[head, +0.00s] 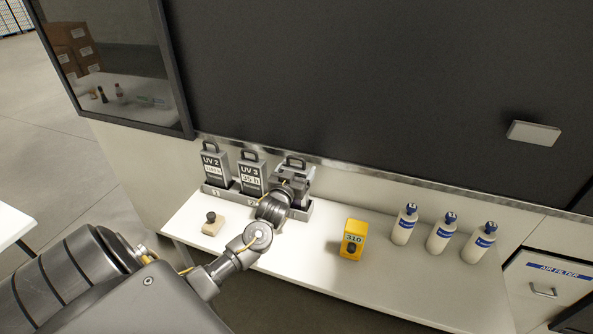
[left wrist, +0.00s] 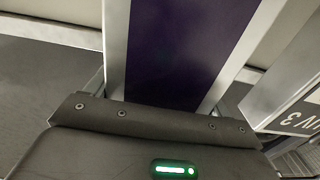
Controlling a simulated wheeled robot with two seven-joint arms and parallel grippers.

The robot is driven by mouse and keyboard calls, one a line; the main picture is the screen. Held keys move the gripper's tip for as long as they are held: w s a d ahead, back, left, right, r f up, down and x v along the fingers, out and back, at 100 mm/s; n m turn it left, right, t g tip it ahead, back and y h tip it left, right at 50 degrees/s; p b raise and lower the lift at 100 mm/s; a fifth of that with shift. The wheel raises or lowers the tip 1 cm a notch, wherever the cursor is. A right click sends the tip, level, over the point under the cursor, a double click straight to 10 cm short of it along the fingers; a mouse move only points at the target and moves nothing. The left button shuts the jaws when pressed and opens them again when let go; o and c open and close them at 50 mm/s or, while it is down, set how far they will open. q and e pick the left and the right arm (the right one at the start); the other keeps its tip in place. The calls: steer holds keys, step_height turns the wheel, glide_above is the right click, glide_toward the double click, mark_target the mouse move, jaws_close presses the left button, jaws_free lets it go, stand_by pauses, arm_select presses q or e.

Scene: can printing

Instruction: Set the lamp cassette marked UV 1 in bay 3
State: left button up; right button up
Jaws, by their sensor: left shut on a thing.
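My left gripper (head: 293,183) is shut on a grey lamp cassette (head: 295,161) at the right end of the grey rack (head: 302,212). My gripper and wrist cover most of its front, so its marking is hidden. In the left wrist view the held cassette (left wrist: 185,45) shows a dark purple panel in a light frame. I cannot tell whether its base is fully down in bay 3. The cassette marked UV 2 (head: 214,161) stands in the left bay, and UV 3 (head: 252,175) stands in the middle bay, close beside the held one. My right gripper is out of view.
A small beige block with a dark knob (head: 212,224) lies in front of the rack. A yellow box marked 310 (head: 353,240) and several white bottles (head: 444,233) stand to the right. The white bench (head: 300,256) has free room between rack and yellow box.

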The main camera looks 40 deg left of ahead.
arm_select(q)
steer(key=shift+f+b, duration=0.35)
steer(key=shift+f, duration=0.1)
steer(key=o, duration=1.8)
steer(key=shift+o, duration=0.6)
steer(key=shift+f, duration=0.15)
steer(key=b+v, duration=0.3)
steer(key=v, duration=0.8)
